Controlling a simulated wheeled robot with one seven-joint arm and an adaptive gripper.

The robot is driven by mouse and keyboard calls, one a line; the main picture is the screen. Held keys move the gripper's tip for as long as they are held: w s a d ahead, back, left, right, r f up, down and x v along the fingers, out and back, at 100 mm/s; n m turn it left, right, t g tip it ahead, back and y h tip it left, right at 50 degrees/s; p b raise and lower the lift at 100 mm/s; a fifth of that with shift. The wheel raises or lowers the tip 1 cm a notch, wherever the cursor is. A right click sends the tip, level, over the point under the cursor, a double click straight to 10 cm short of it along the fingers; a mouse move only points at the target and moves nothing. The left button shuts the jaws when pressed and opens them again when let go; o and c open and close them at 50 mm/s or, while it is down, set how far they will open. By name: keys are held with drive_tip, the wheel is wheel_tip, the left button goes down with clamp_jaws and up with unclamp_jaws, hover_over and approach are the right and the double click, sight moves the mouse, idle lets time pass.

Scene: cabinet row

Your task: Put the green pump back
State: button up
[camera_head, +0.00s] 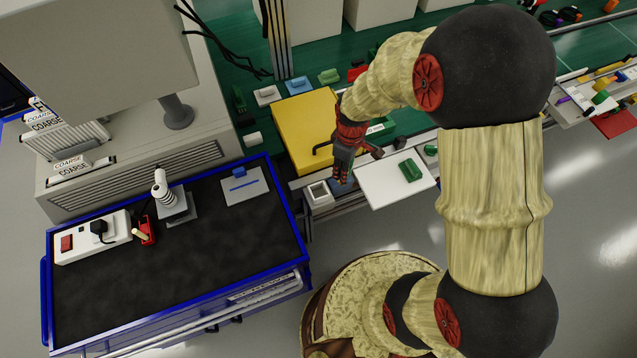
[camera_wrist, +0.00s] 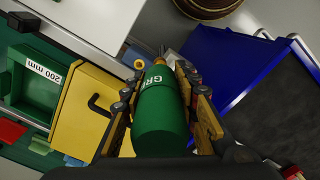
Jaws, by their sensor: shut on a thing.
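The green pump (camera_wrist: 160,115) is a green bottle with pale lettering and an orange-yellow tip, seen in the wrist view. My gripper (camera_wrist: 161,76) is shut on it, with one finger on each side. In the head view my gripper (camera_head: 347,165) points down at the right front of a yellow box (camera_head: 300,125), above the shelf edge.
A blue-rimmed cart (camera_head: 270,250) with a dark top holds a white power strip (camera_head: 75,243) and a grey plate (camera_head: 243,187). A small white bin (camera_head: 319,193) and a white board with a green block (camera_head: 410,170) lie close to my gripper. A green drawer (camera_wrist: 40,85) reads 200 mm.

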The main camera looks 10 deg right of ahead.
drive_tip(key=w+a+f+b, duration=0.1)
drive_tip(key=a+f, duration=0.5)
drive_tip(key=shift+w+a+f, duration=0.2)
drive_tip(key=shift+w+a, duration=0.05)
drive_tip(key=shift+a, duration=0.15)
drive_tip(key=f, duration=0.1)
drive_tip(key=f+b, duration=0.1)
drive_tip(key=f, duration=0.1)
drive_tip(key=shift+a+f, duration=0.1)
drive_tip(key=shift+a, duration=0.25)
drive_tip(key=shift+f, duration=0.25)
drive_tip(key=shift+f, duration=0.4)
drive_tip(key=shift+f+b, duration=0.25)
drive_tip(key=shift+b, duration=0.15)
drive_tip(key=o, duration=1.1)
